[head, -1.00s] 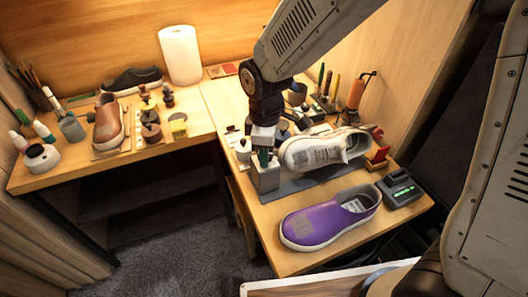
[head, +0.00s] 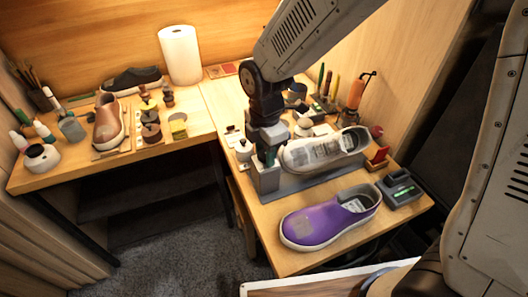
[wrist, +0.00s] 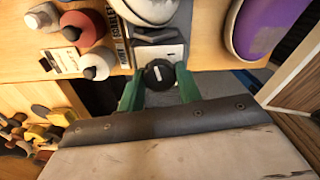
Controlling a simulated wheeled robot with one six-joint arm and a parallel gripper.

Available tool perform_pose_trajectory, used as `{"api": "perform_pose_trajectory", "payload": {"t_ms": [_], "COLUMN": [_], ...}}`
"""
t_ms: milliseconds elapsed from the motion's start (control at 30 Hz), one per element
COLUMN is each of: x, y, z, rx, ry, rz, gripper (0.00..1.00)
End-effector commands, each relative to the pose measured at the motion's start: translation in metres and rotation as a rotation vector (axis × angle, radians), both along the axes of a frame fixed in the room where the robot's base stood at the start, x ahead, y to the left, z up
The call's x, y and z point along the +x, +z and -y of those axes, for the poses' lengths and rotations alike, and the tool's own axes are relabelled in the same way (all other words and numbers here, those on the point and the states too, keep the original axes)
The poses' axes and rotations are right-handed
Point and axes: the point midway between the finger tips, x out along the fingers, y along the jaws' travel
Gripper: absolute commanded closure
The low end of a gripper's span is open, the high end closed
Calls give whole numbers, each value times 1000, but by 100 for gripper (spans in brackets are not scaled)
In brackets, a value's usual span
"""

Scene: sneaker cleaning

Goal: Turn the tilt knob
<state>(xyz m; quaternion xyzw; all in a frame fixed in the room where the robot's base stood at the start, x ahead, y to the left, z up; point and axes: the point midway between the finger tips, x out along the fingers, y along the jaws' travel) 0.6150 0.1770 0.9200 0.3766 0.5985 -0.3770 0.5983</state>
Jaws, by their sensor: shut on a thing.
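The tilt knob (wrist: 158,73) is a round black knob with a white mark, on the grey end block of the shoe holder in the wrist view. My gripper (wrist: 159,86) has its green fingers on either side of the knob, shut on it. In the head view my gripper (head: 267,155) is at the holder's grey end block (head: 266,180), where the knob is hidden. The white sneaker (head: 322,150) is held in the holder, just right of my gripper, with its worn grey patch in view.
A purple shoe (head: 330,217) lies in front of the holder. A black device with a green light (head: 400,188) is at the right. A white jar (head: 243,150) stands close left of my gripper. Tools and an orange bottle (head: 355,92) stand behind the sneaker.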

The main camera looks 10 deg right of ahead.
Motion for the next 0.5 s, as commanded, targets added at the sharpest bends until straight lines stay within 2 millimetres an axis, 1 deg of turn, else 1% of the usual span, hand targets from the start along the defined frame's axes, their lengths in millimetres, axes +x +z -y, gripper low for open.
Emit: {"api": "perform_pose_trajectory", "payload": {"t_ms": [300,367,500], "x": [1,1,1], "y": [1,1,1], "z": [0,0,0], "rx": [1,1,1], "ry": [33,82,254], "rz": [3,3,3], "gripper": [86,86,86]}}
